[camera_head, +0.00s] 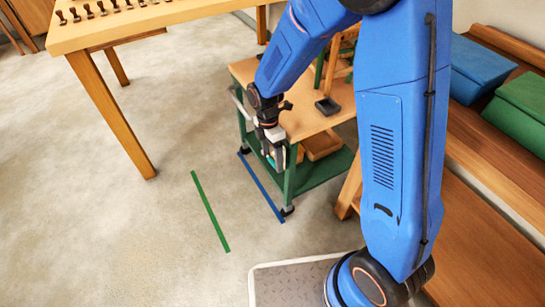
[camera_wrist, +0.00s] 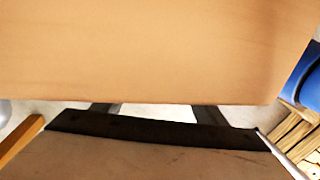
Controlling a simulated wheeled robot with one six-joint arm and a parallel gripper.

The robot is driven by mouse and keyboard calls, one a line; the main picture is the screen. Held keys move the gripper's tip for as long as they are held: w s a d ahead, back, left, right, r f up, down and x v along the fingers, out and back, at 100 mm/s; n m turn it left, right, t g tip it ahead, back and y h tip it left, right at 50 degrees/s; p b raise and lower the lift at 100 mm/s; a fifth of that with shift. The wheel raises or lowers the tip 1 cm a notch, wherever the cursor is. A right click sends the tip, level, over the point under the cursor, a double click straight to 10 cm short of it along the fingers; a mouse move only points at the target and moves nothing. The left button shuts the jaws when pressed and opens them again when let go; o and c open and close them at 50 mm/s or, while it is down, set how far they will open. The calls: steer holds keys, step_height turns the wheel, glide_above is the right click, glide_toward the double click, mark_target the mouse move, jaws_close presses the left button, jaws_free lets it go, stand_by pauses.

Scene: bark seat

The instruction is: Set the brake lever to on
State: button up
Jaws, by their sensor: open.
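A cart with a wooden top (camera_head: 300,112) and green legs and lower shelf (camera_head: 322,172) stands below my arm. My gripper (camera_head: 274,158) points down at the cart's near left side, beside the top's edge and above the floor. Its jaws are open. A small teal part shows at the fingertips; I cannot tell whether it is a brake lever or part of the gripper. No brake lever is clearly visible. In the wrist view a pale wooden panel (camera_wrist: 150,50) fills the upper half, with a dark bar (camera_wrist: 150,130) below it. The fingertips cannot be made out there.
A wooden table (camera_head: 170,14) with small dark pieces stands at the upper left. A blue line (camera_head: 261,187) and a green line (camera_head: 210,211) mark the floor by the cart. A bench with blue (camera_head: 480,68) and green (camera_head: 520,112) boxes is at right. Left floor is clear.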

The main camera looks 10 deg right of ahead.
mark_target(273, 160)
steer(key=c, duration=1.5)
steer(key=shift+w+a+r+g+h, duration=0.2)
steer(key=shift+w+r+g+h, duration=0.3)
steer(key=shift+g, duration=0.5)
steer(key=shift+w+a+r+g+h, duration=0.2)
steer(key=shift+w+r+g+h, duration=0.35)
steer(key=shift+g, duration=0.45)
steer(key=shift+s, duration=0.1)
steer(key=o, duration=1.5)
steer(key=v, duration=1.7)
steer(key=shift+d+r, duration=0.3)
